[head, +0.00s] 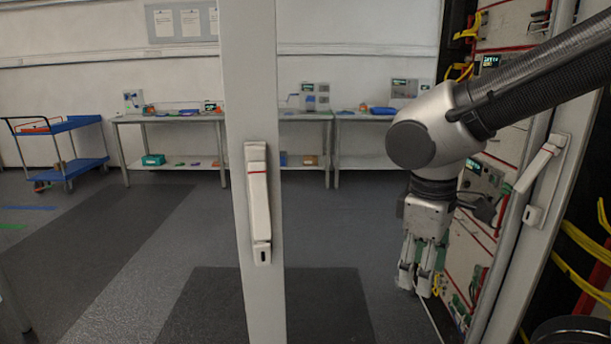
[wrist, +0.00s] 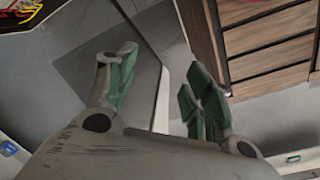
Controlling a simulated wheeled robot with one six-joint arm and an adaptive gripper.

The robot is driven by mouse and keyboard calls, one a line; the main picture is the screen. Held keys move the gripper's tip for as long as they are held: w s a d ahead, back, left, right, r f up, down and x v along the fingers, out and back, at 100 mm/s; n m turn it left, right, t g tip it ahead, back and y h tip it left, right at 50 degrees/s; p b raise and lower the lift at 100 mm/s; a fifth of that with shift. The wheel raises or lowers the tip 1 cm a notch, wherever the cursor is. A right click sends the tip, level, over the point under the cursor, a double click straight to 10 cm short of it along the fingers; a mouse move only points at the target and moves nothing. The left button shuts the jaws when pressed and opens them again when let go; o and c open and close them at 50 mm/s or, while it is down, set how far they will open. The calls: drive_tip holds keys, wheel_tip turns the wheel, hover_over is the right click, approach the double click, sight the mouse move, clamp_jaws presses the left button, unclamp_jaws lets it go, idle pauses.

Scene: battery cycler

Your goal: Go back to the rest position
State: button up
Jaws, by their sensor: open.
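My gripper (head: 416,278) hangs from my arm at the right of the head view, fingers pointing down. It is open and nothing shows between its fingers. In the wrist view my gripper (wrist: 158,85) shows its two green-padded fingers spread apart. In the head view it is in front of the cycler rack (head: 483,215), close to the rack's edge; whether it touches the rack I cannot tell.
A pale door frame post (head: 252,90) with a white handle (head: 258,200) stands left of my arm. Another handle (head: 540,170) is on the right frame. Work tables (head: 190,117) line the back wall, and a blue cart (head: 70,167) stands at far left. Floor between is clear.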

drive_tip(key=s+d+r+m+t, duration=0.1)
drive_tip(key=d+r+m+t, duration=0.1)
drive_tip(key=d+m, duration=0.3)
drive_tip(key=s+d+r+m+t, duration=0.1)
drive_tip(key=d+r+m, duration=0.3)
drive_tip(key=d, duration=0.8)
drive_tip(key=shift+r+m+t+y, duration=0.25)
drive_tip(key=shift+m+t+y, duration=0.15)
drive_tip(key=shift+m+t, duration=0.1)
